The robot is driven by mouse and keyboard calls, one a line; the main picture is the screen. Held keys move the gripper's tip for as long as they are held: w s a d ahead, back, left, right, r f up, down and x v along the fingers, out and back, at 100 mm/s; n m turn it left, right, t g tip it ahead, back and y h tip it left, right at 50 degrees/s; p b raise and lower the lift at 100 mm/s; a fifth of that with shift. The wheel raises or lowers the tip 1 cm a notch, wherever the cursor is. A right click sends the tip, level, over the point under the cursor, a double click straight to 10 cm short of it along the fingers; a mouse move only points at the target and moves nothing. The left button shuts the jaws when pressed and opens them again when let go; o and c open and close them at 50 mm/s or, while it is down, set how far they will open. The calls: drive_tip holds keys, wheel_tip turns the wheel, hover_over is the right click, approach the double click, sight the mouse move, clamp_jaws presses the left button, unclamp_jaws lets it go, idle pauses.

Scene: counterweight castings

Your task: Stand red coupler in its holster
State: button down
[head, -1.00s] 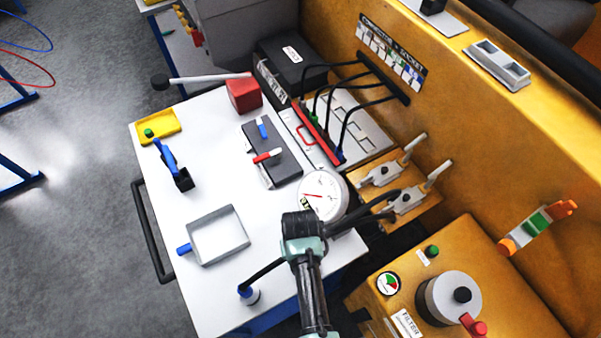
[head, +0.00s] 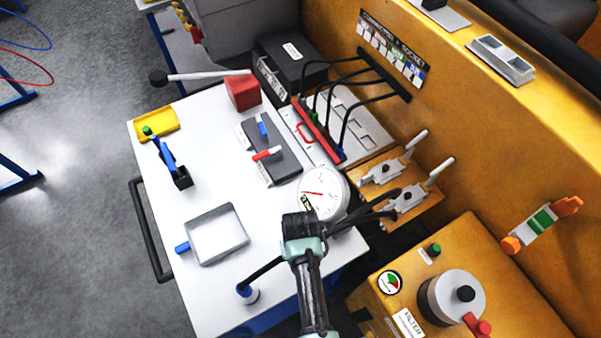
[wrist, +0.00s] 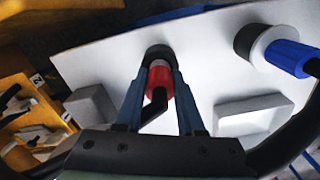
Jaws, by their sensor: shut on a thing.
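My gripper (wrist: 159,88) is shut on the red coupler (wrist: 159,77), with one finger on each side of its red body. A black bent piece hangs from the coupler toward the wrist camera. A dark round collar (wrist: 160,51) shows at its far end, over the white table top; I cannot tell whether this is a holster or how far the coupler sits in it. In the head view my gripper (head: 301,226) is above the table's front right part and hides the coupler. A blue coupler (wrist: 290,56) stands in a dark round base (wrist: 248,42) to the right.
In the head view the blue coupler (head: 246,292) is near the table's front edge, left of my arm. A grey tray (head: 218,258) lies to the left. A round dial gauge (head: 328,187) is close behind my gripper. Toggle clamps (head: 408,196) stand to the right.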

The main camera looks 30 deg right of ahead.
drive_tip(key=shift+f+b, duration=0.6)
drive_tip(key=shift+f, duration=0.2)
drive_tip(key=shift+c, duration=2.2)
unclamp_jaws()
drive_tip(key=shift+r, duration=0.15)
wheel_tip(320, 180, up, 13)
drive_tip(key=shift+f+b, duration=0.1)
drive_tip(key=shift+b, duration=0.55)
